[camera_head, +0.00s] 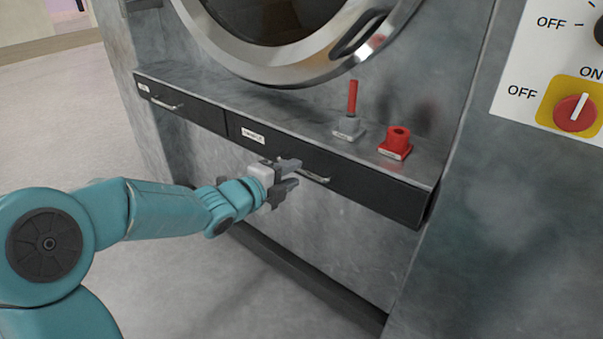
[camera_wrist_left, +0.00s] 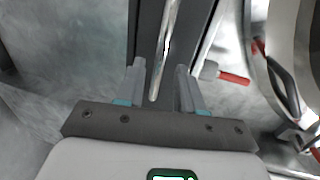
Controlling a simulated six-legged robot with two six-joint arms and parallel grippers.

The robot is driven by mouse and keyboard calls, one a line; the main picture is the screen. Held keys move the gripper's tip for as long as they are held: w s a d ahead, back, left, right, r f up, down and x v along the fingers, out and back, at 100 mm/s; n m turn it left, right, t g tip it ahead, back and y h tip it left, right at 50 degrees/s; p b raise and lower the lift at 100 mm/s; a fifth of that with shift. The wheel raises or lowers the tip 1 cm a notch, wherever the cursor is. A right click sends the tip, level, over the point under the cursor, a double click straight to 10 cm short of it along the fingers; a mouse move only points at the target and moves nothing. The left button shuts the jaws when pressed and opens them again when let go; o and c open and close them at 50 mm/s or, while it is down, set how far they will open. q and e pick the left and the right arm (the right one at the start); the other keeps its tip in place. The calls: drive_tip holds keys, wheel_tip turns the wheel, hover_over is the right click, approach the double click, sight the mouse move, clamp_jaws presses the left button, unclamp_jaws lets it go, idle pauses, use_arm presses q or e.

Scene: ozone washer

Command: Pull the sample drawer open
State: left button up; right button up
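The wide dark drawer (camera_head: 365,186) under the washer door has a small white label (camera_head: 252,135), too small to read surely, and a silver bar handle (camera_head: 314,177). It sits flush in the panel, shut. My left gripper (camera_head: 288,175) is at the handle's left end in the head view, with its two fingers apart. In the left wrist view the handle (camera_wrist_left: 166,45) runs between the spread fingers of my left gripper (camera_wrist_left: 160,72), with a gap on each side. I cannot tell how deep the handle sits between them. My right gripper is not in view.
A smaller drawer (camera_head: 180,107) with its own handle is at the left. A grey block with a red lever (camera_head: 352,98) and a red fitting (camera_head: 396,140) stand on the ledge above. A round washer door (camera_head: 300,70) is higher up. The floor in front is clear.

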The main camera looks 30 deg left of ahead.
sight(300, 171)
use_arm(q)
drive_tip(key=shift+x, duration=2.25)
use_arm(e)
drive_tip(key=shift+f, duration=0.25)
use_arm(q)
clamp_jaws()
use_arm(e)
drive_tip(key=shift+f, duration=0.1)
